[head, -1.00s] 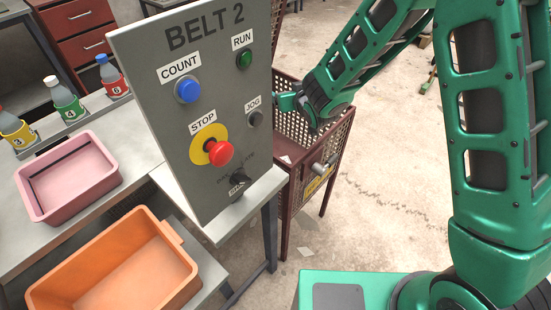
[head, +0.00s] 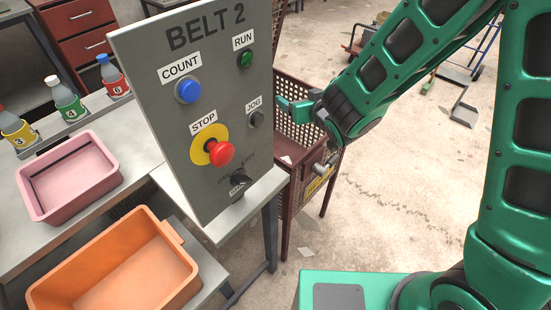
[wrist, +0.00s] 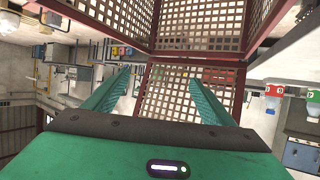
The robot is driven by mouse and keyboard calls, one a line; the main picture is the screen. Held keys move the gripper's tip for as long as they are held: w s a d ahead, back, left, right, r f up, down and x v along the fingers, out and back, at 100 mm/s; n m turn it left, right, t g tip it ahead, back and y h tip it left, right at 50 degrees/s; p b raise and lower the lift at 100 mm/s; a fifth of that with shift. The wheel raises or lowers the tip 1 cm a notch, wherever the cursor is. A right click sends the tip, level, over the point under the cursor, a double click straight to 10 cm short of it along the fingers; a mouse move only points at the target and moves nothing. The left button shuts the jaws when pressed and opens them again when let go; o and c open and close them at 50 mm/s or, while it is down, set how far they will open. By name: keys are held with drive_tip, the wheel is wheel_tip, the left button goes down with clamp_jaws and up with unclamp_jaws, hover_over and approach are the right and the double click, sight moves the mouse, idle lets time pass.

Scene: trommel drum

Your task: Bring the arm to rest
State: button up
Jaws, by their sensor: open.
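The mesh bin's perforated walls (wrist: 200,25) are beyond the fingers there. I cannot tell whether the fingers touch the bin.
The panel carries a red stop button (head: 220,153), a blue button (head: 188,90) and a rotary knob (head: 240,181). A pink tray (head: 70,205), an orange bin (head: 120,275) and bottles (head: 70,103) stand left. The floor (head: 400,190) to the right is mostly clear.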

drive_tip(key=d+r+m+g+h, duration=0.25)
drive_tip(key=d+h, duration=0.25)
drive_tip(key=d, duration=1.3)
drive_tip(key=s+d+m+g+h, duration=0.35)
drive_tip(key=s+d, duration=0.55)
drive_tip(key=d, duration=0.5)
drive_tip(key=s+d+r+m+g+y, duration=0.1)
drive_tip(key=s+d+g, duration=0.1)
drive_tip(key=s, duration=0.7)
drive_tip(key=s+d+r+m+g+y, duration=0.1)
drive_tip(key=s+d+m+g, duration=0.1)
drive_tip(key=s, duration=0.7)
drive_tip(key=s+d+r+m+g+y, duration=0.1)
drive_tip(key=s+d+g, duration=0.1)
drive_tip(key=s, duration=0.7)
drive_tip(key=shift+s+d+r+m+y, duration=0.15)
drive_tip(key=shift+d+r+m+y, duration=0.15)
drive_tip(key=shift+r+m+y, duration=0.1)
